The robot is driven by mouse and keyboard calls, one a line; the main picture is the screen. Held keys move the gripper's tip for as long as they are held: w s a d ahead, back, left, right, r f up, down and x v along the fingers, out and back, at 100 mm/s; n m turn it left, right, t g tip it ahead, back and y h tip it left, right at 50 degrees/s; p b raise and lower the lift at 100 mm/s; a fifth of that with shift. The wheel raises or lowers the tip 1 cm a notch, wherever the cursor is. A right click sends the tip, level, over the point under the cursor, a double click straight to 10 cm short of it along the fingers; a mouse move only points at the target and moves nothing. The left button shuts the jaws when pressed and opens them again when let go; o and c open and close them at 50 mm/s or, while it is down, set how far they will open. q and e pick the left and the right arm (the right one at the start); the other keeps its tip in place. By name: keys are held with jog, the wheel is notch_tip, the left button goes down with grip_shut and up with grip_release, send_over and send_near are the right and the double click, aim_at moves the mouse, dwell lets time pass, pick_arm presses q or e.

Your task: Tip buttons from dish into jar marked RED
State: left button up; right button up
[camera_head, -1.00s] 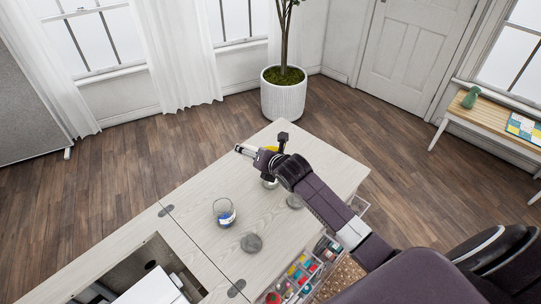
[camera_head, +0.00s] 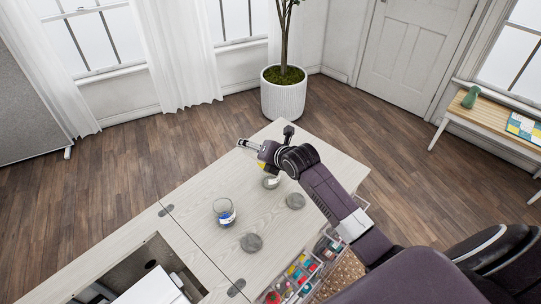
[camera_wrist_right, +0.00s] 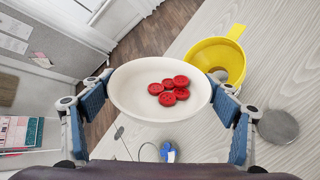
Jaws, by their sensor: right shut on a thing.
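My right gripper (camera_head: 249,146) is over the far part of the cabinet top. In the right wrist view its blue fingers stand on both sides of a white dish (camera_wrist_right: 130,105), shut on it. Several red buttons (camera_wrist_right: 168,90) lie inside the dish. A yellow funnel (camera_wrist_right: 231,47) is beside the dish, to its right; part of it shows behind my gripper in the head view (camera_head: 262,164). A glass jar (camera_head: 270,183) stands below my wrist, partly hidden; no marking on it is readable. My left gripper is not in view.
Another glass jar (camera_head: 224,212) with blue contents or label stands on the cabinet top (camera_head: 205,185). Grey discs, one near (camera_head: 251,243) and one farther right (camera_head: 295,201), lie flat. An open drawer (camera_head: 301,272) holds colourful sewing items. An opening with a white machine (camera_head: 150,288) is at lower left.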

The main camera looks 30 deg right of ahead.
jog(key=shift+w+d+r+m+g+y, duration=0.2)
jog(key=shift+d+r+m+g+y, duration=0.15)
jog(key=shift+r+m+g+y, duration=0.35)
dwell(0.8)
jog(key=shift+w+d+r+m+y+p, duration=0.15)
jog(key=shift+d+m+y+p, duration=0.35)
jog(key=shift+y+p, duration=0.25)
dwell(0.8)
jog(key=shift+w+d+m+g+y+b, duration=0.35)
jog(key=shift+d+y+b, duration=0.45)
jog(key=shift+b, duration=0.55)
jog(key=shift+w+d+f+m+y+b, duration=0.15)
jog(key=shift+d+f+m+y+b, duration=0.25)
jog(key=shift+b, duration=1.05)
jog(key=shift+a+r+p, duration=0.15)
jog(key=shift+p, duration=0.25)
jog(key=shift+h, duration=0.25)
jog(key=shift+f+b, duration=0.2)
jog(key=shift+b, duration=0.15)
jog(key=shift+w+d+f+b, duration=0.1)
jog(key=shift+d+f+b, duration=0.1)
jog(key=shift+b, duration=0.15)
